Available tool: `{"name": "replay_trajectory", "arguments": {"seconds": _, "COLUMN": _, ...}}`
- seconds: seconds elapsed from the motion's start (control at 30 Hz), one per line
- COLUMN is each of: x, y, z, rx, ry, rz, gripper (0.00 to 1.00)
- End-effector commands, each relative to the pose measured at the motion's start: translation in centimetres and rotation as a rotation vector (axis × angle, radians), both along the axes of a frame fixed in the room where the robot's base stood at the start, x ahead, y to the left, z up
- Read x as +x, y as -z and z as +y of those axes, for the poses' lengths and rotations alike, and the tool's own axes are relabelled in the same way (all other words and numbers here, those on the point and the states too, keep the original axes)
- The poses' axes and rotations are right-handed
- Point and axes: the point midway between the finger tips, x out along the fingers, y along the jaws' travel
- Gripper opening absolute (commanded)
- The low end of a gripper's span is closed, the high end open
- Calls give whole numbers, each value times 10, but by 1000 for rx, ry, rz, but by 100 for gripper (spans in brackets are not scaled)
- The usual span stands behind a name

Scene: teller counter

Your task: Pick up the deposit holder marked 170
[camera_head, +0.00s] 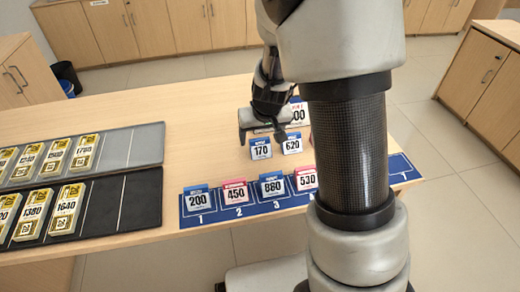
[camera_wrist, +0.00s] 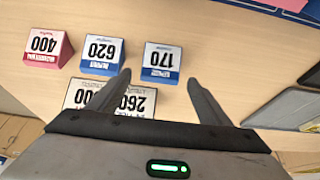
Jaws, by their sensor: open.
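The deposit holder marked 170 (camera_head: 261,149) is a small blue-topped wedge with a white face, standing on the wooden counter. In the wrist view, the 170 holder (camera_wrist: 161,62) appears upside down, just beyond my fingertips and roughly in line with the gap between them. My gripper (camera_head: 260,138) is over the counter close to the 170 holder in the head view. In the wrist view my gripper (camera_wrist: 158,78) has its two fingers spread, with nothing held between them. Whether the fingers are level with the holder is unclear.
The blue 620 holder (camera_wrist: 102,56) stands close beside 170, with the pink 400 holder (camera_wrist: 48,48) further along. A white number sign (camera_wrist: 135,101) is partly hidden by my finger. A blue numbered mat (camera_head: 270,207) bears several holders.

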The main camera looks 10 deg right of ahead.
Motion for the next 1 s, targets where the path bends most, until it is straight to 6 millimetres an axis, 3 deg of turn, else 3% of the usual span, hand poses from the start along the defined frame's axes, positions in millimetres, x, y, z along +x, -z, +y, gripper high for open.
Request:
{"name": "replay_trajectory", "arguments": {"seconds": 0.03, "x": 5, "y": 12, "z": 0, "rx": -1, "ry": 0, "rz": 2, "gripper": 72}}
{"name": "replay_trajectory", "arguments": {"seconds": 0.2, "x": 15, "y": 32, "z": -1, "rx": -1, "ry": 1, "rz": 1, "gripper": 72}}
{"name": "replay_trajectory", "arguments": {"seconds": 0.53, "x": 18, "y": 36, "z": 0, "rx": 0, "ry": 0, "rz": 0, "gripper": 72}}
{"name": "replay_trajectory", "arguments": {"seconds": 0.8, "x": 18, "y": 36, "z": 0, "rx": 0, "ry": 0, "rz": 0, "gripper": 27}}
{"name": "replay_trajectory", "arguments": {"seconds": 1.0, "x": 18, "y": 35, "z": 0, "rx": 0, "ry": 0, "rz": 0, "gripper": 27}}
